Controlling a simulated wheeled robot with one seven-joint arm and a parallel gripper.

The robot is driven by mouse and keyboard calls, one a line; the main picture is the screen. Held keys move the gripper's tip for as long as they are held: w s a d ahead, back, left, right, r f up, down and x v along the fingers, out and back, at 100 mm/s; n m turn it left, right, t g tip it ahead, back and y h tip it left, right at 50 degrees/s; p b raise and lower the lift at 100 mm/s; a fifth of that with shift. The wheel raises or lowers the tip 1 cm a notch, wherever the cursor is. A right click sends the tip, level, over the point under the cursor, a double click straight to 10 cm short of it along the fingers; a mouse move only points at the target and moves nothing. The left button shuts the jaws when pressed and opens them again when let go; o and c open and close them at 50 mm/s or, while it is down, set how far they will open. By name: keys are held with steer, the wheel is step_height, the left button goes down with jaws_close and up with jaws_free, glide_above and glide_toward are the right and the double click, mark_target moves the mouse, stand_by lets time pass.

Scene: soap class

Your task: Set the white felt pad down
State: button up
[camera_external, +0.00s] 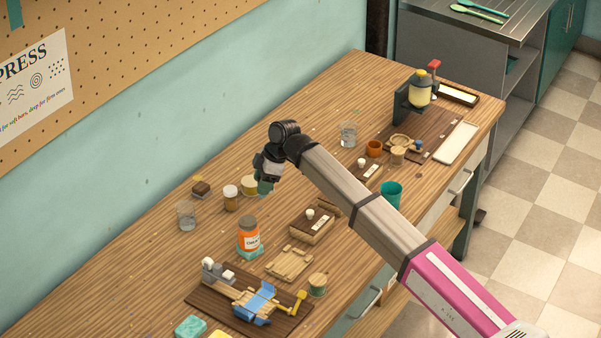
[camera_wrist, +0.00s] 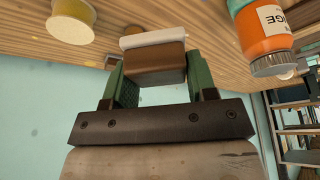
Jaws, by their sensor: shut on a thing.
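The white felt pad (camera_wrist: 153,38) shows in the wrist view as a pale strip on the far face of a brown block (camera_wrist: 155,60). My gripper (camera_wrist: 156,75) has its green fingers on either side of this block and is shut on it. The table's wood lies beyond the pad; I cannot tell whether the pad touches it. In the external view my gripper (camera_external: 265,182) is low over the back middle of the table, and the pad is not clearly visible there.
A yellow tub (camera_external: 249,184) stands close beside my gripper. A wooden box (camera_external: 312,228) is in front. Bare wood lies behind, toward the wall.

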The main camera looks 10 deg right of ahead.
step_height(320, 180, up, 6)
steer(key=shift+f, duration=0.1)
steer(key=s+a+n+g+h, duration=0.15)
steer(key=s+a+n, duration=0.35)
steer(key=s+a, duration=0.7)
steer(key=s+a+n+g, duration=0.2)
steer(key=s+a+n, duration=0.2)
steer(key=s+a, duration=0.9)
glide_above(196, 262)
steer(key=f, duration=1.2)
steer(key=shift+w+d, duration=0.35)
steer(key=shift+t, duration=0.25)
steer(key=shift+f, duration=2.05)
steer(key=shift+f, duration=0.1)
steer(key=o, duration=1)
